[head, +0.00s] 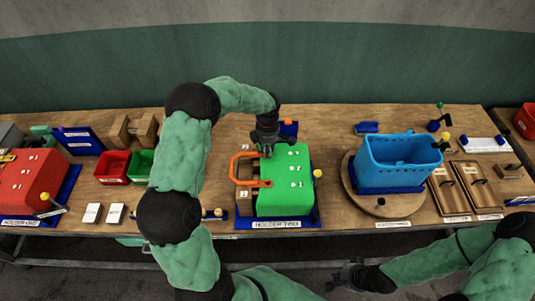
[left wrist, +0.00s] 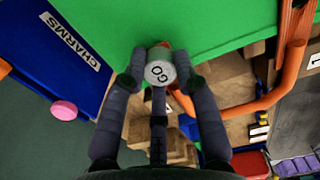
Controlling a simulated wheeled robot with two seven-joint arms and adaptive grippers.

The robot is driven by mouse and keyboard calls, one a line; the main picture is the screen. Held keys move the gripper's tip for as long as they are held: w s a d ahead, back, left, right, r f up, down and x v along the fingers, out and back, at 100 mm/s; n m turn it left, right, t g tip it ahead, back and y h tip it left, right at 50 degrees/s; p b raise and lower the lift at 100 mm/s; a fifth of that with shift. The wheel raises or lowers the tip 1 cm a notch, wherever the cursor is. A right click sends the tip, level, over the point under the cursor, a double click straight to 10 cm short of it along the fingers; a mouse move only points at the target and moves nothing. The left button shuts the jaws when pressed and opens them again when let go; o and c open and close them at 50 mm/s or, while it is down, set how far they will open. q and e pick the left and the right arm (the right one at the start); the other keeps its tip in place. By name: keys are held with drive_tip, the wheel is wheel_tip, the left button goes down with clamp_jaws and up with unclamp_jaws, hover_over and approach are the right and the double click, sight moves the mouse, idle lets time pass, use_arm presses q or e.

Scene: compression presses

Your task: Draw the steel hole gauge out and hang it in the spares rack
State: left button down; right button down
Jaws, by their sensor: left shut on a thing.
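A round grey gauge end marked GO (left wrist: 160,72) shows in the left wrist view. My left gripper (left wrist: 157,88) is shut on it, with a finger on each side. A small red part shows behind it, against the green block (left wrist: 225,22). I cannot tell whether the gauge is still seated in the block. In the head view my left gripper (head: 268,150) is at the back left corner of the green block (head: 285,195), labelled HOLDER TWO; the gauge is hidden there. My right gripper (head: 345,277) is low, in front of the bench. I cannot make out which thing is the spares rack.
An orange handle (head: 237,168) stands out left of the green block. A blue CHARMS board (left wrist: 65,45) is behind it. A blue basket (head: 395,165) stands on a round wooden base to the right. Red (head: 112,167) and green bins and a red block (head: 28,180) are left.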

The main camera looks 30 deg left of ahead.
use_arm(q)
drive_tip(key=shift+r+p, duration=0.7)
drive_tip(key=shift+r, duration=0.9)
idle(0.5)
drive_tip(key=shift+r+p, duration=0.7)
drive_tip(key=shift+r, duration=1.2)
